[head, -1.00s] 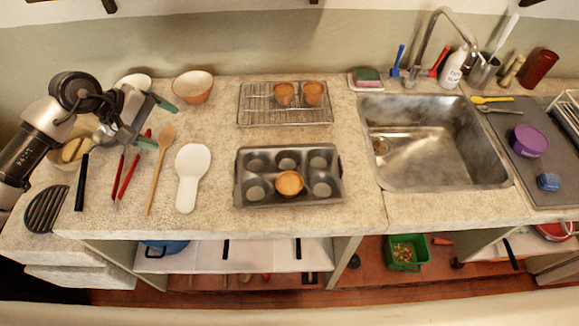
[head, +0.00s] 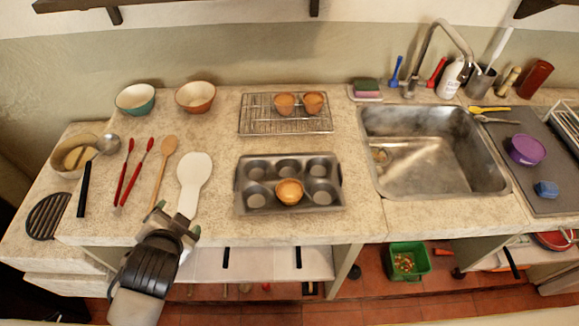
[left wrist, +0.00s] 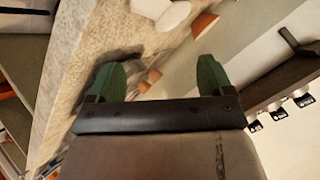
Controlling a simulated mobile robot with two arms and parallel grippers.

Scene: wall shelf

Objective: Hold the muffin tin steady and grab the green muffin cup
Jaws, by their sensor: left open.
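The grey muffin tin (head: 240,182) lies on the stone counter, left of the sink. One orange-brown muffin cup (head: 289,191) sits in its front middle hollow; the other hollows look empty. Two more orange-brown muffin cups (head: 284,103) (head: 314,102) stand on the wire rack (head: 260,124) behind the tin. I see no green muffin cup. My left gripper (head: 177,217) is open and empty at the counter's front edge, left of the tin and below the white spoon rest. Its green fingers show apart in the left wrist view (left wrist: 160,78). My right gripper is not in view.
The white spoon rest (head: 195,175), a wooden spoon (head: 163,172) and red-handled utensils (head: 135,170) lie left of the tin. A teal bowl (head: 135,98) and a brown bowl (head: 195,96) stand behind. The sink (head: 435,150) is to the right. Counter between spoon rest and tin is clear.

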